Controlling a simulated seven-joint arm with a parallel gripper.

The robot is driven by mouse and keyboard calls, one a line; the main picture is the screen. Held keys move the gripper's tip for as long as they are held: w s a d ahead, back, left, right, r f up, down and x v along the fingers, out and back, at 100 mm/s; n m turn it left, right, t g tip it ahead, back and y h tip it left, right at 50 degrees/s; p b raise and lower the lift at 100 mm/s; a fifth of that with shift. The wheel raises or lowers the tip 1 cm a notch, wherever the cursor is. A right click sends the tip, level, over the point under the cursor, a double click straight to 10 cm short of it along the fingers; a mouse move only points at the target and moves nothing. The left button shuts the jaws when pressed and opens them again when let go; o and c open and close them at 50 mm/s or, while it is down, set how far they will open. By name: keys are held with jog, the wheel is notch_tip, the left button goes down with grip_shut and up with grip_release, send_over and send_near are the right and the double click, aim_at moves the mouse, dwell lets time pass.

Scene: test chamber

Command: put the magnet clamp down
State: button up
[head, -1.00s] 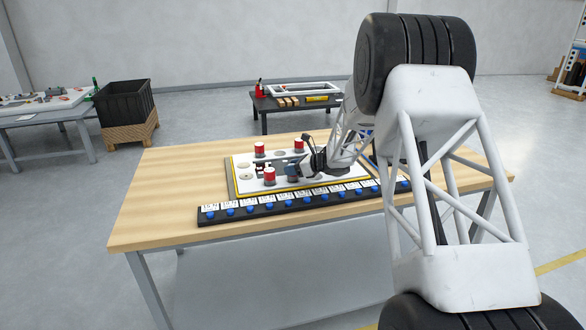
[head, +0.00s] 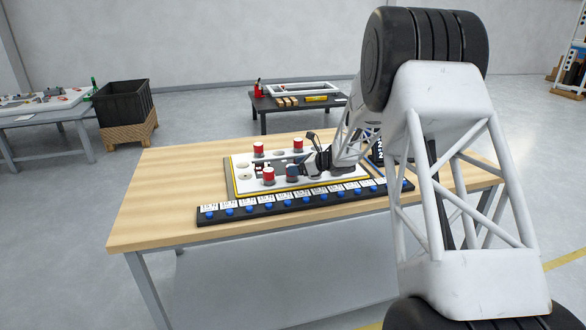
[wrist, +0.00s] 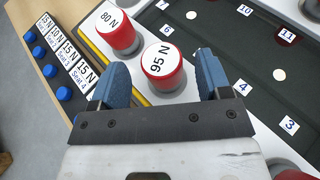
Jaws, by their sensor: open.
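The magnet clamps are red cylinders with white, labelled tops. In the wrist view one marked 95 N (wrist: 163,66) stands between the two blue fingers of my gripper (wrist: 162,76). The fingers are spread, with a gap visible on the right side; contact on the left is hard to tell. A second clamp marked 80 N (wrist: 120,32) stands just beyond it. In the head view my gripper (head: 297,170) is low over the plate (head: 240,176), near a front red clamp (head: 268,176). Two more clamps, at back left (head: 258,149) and back middle (head: 298,145), stand on the plate.
A dark strip (head: 300,201) with white labels and blue knobs runs along the plate's front. The wrist view shows a dark numbered area (wrist: 240,50) with white discs. The wooden table (head: 150,205) is clear at its left.

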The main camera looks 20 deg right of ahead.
jog(key=v, duration=0.9)
jog(key=shift+s+d, duration=0.15)
jog(key=shift+d, duration=0.05)
jog(key=shift+r, duration=0.1)
jog(key=s+a+r+m+t+h, duration=0.1)
jog(key=s+r+m+t+h, duration=0.15)
jog(key=r+m, duration=0.35)
jog(key=s+a+r+m+t+h, duration=0.1)
jog(key=a+r+m+t+h, duration=0.1)
jog(key=r+m+h, duration=0.35)
jog(key=s+a+r+m+g+h, duration=0.15)
jog(key=s+r+m+h, duration=0.35)
jog(key=s+m, duration=0.85)
jog(key=s+a+f+m+g+y, duration=0.1)
jog(key=s+a+f+m+g, duration=0.1)
jog(key=s+m, duration=0.5)
jog(key=s+a+f+m+g, duration=0.1)
jog(key=s+a+m+g, duration=0.3)
jog(key=s, duration=1.4)
jog(key=s+a+f+m+g+y, duration=0.1)
jog(key=s+a+f+m+g, duration=0.1)
jog(key=s+a+m, duration=0.4)
jog(key=s+m+g, duration=0.1)
jog(key=s+m, duration=0.3)
jog(key=s, duration=0.3)
jog(key=shift+f+y, duration=0.3)
jog(key=shift+w, duration=0.1)
